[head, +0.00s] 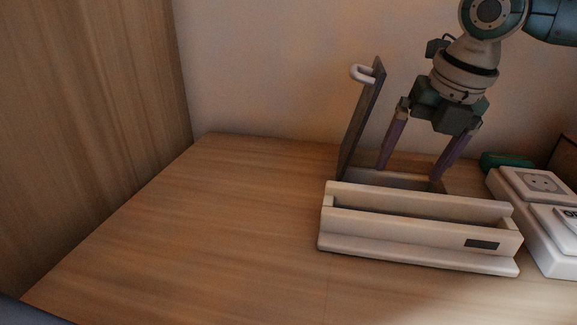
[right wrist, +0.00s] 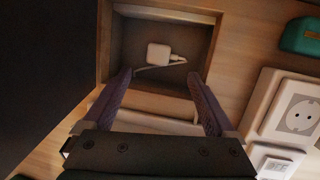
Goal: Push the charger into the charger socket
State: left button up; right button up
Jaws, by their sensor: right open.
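A small white charger (right wrist: 159,54) with a short cable lies inside an open-topped wooden box (right wrist: 209,17), seen in the right wrist view. In the head view the box's front parts hide the charger. My right gripper (head: 411,174) is open, pointing down at the box, with its fingers apart. In the right wrist view the gripper (right wrist: 166,90) has nothing between its fingertips, and the charger is beyond them. The white charger socket (head: 541,182) is at the right, with a round recessed face; it also shows in the right wrist view (right wrist: 299,117). My left gripper is not in view.
A dark lid (head: 361,118) with a white handle (head: 362,73) stands upright at the box's left. A pale stepped tray (head: 420,228) is in front. A green object (head: 505,161) lies behind the socket. The wooden surface at left is clear.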

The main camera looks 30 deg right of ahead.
jog(key=b+x, duration=0.1)
jog(key=x, duration=0.2)
jog(key=shift+w+f, duration=0.1)
jog(key=shift+f, duration=0.1)
jog(key=shift+f, duration=0.1)
jog(key=b+x, duration=0.3)
jog(key=x, duration=0.2)
jog(key=shift+w+a, duration=0.1)
jog(key=shift+w, duration=0.05)
